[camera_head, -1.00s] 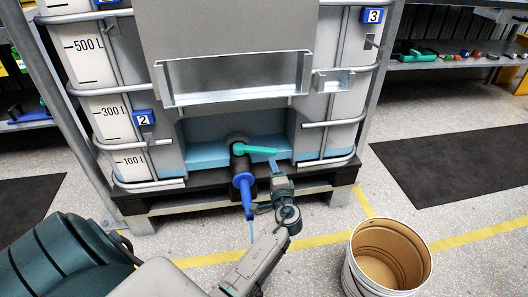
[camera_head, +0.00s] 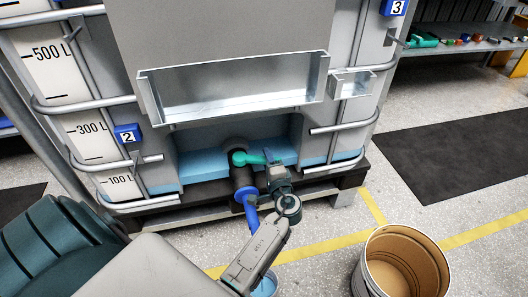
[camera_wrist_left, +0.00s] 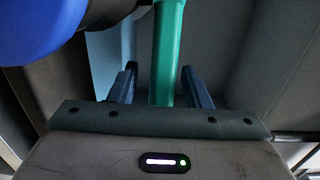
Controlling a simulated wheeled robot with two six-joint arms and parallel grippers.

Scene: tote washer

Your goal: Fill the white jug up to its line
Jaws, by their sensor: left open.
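The valve's teal lever handle (camera_head: 247,158) sticks out to the right from the tank outlet, above a blue spout (camera_head: 248,205). My left gripper (camera_head: 272,160) is at the handle's free end. In the left wrist view the handle (camera_wrist_left: 166,50) runs between the two fingers of the open gripper (camera_wrist_left: 158,75), with a gap on each side. The jug (camera_head: 266,286) shows only in part at the bottom, below the spout, with light blue inside. My arm covers much of it; its fill line and any stream now are hidden. My right gripper is out of view.
The large tank (camera_head: 88,125) with litre marks stands in a metal frame. A metal tray (camera_head: 235,98) juts out above the valve. An open round bin (camera_head: 375,270) stands on the floor at right. A dark mat (camera_head: 455,160) lies beyond it.

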